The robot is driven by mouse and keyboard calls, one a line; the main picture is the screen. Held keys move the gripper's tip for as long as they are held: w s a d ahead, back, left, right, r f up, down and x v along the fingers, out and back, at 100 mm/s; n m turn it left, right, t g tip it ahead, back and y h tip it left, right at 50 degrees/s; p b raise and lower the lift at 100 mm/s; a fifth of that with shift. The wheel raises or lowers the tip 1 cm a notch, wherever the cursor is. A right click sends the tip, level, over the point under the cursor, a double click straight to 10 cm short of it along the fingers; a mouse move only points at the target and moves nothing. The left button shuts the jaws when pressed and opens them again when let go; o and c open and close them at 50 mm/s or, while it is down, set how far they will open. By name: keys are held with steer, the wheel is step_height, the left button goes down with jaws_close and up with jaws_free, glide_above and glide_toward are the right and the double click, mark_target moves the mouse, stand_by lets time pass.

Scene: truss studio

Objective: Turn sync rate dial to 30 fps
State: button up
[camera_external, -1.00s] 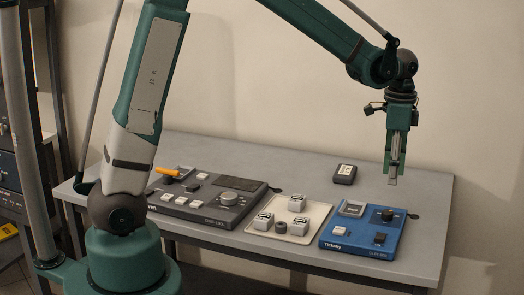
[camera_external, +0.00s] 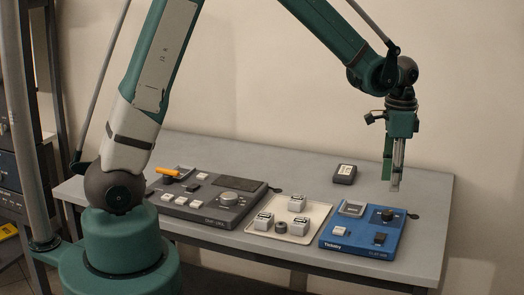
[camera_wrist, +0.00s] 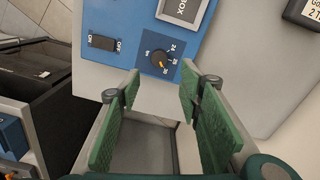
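The blue device (camera_external: 360,236) sits at the right of the table. Its dark round dial (camera_external: 387,215) is at the back right of its top. In the wrist view the dial (camera_wrist: 159,59) sits on a dark blue square with small numbers around it, seemingly 24, 25 and 30 on one side. A small orange mark shows on its lower right; the exact setting is too small to read. My gripper (camera_external: 395,187) points down above and behind the device. In the wrist view my gripper (camera_wrist: 160,88) has its green fingers apart, with nothing between them and the dial beyond the tips.
The device also carries a black ON/OFF switch (camera_wrist: 103,43) and a screen (camera_wrist: 185,8). A light tray (camera_external: 315,221) with several white blocks stands to its left, then a dark grey console (camera_external: 205,208). A small black box (camera_external: 344,174) lies behind.

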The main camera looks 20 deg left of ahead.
mark_target(388, 211)
steer(key=shift+s+a+f+n+p, duration=0.1)
steer(key=shift+f+n+p, duration=0.35)
steer(key=shift+p, duration=0.55)
steer(key=shift+s+a+f+n+p, duration=0.1)
steer(key=shift+f+n+p, duration=0.3)
steer(key=shift+p, duration=0.6)
steer(key=shift+f, duration=0.1)
steer(key=shift+f, duration=0.15)
steer(key=shift+f, duration=3.8)
steer(key=shift+c, duration=0.3)
steer(key=c, duration=0.8)
